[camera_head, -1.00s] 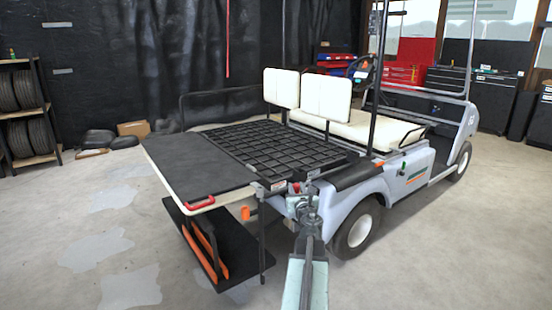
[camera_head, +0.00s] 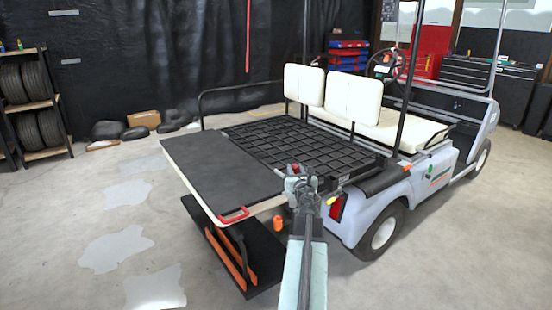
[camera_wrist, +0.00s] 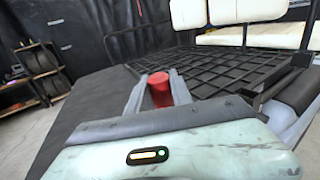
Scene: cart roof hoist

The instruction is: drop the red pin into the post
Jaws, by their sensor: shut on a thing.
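The red pin (camera_wrist: 160,90) stands between the fingers of my gripper (camera_wrist: 158,92) in the wrist view, with its top showing and its lower part hidden by the wrist. In the head view my gripper (camera_head: 298,178) is shut on it, at the near edge of the cart's rear bed; only a small red bit of the pin (camera_head: 294,168) shows. A black upright (camera_head: 405,95) rises at the cart's side. I cannot tell which upright is the post, and no open socket is clearly visible.
The flat black deck (camera_head: 225,170) with a red handle (camera_head: 233,214) lies left of my gripper. The black grid bed (camera_head: 305,145) lies beyond, before white seats (camera_head: 350,105). An orange cup-like piece (camera_head: 278,222) sits below the deck.

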